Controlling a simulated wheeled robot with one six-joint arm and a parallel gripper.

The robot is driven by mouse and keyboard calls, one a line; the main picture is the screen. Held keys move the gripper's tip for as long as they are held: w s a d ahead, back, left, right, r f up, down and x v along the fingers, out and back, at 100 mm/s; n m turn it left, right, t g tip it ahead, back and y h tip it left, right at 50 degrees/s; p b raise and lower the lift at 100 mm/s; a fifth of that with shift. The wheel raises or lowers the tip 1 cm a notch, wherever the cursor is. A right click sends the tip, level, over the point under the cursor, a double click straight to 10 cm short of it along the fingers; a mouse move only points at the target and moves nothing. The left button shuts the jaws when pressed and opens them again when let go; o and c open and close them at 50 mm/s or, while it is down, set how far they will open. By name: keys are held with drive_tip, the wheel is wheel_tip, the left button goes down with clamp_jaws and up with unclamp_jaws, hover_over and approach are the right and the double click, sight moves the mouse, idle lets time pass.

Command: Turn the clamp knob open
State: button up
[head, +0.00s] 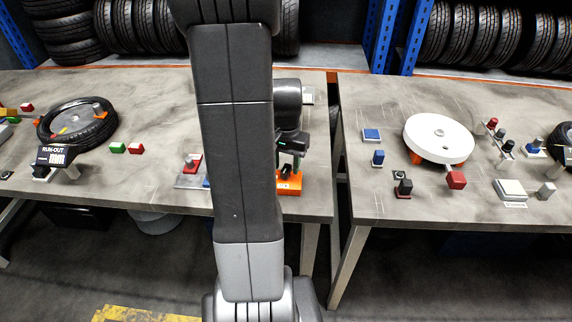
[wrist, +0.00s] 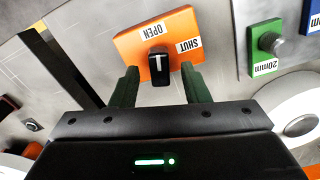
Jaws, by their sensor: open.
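The clamp knob (wrist: 157,66) is black with a short white mark. It sits on an orange plate (wrist: 185,50) labelled OPEN and SHUT, whose lettering appears upside down in the wrist view. I cannot tell clearly which label the mark points to. My gripper (wrist: 160,85) is open and empty, with one green finger on each side of the knob and gaps between. In the head view the orange base (head: 289,188) is near the table's right end, with my gripper (head: 287,170) just above it. The knob is hidden there.
A green block with a silver knob labelled 20mm (wrist: 265,45) stands right of the plate in the wrist view. In the head view a tyre (head: 105,130) lies at left, and a second table holds a white disc (head: 438,132).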

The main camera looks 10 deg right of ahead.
sight(286, 168)
drive_tip(key=shift+f, duration=0.6)
clamp_jaws()
drive_tip(key=shift+n+b, duration=0.35)
drive_tip(key=shift+n, duration=1.25)
unclamp_jaws()
drive_tip(key=shift+r, duration=0.15)
wheel_tip(286, 168, up, 14)
drive_tip(key=shift+f, duration=0.2)
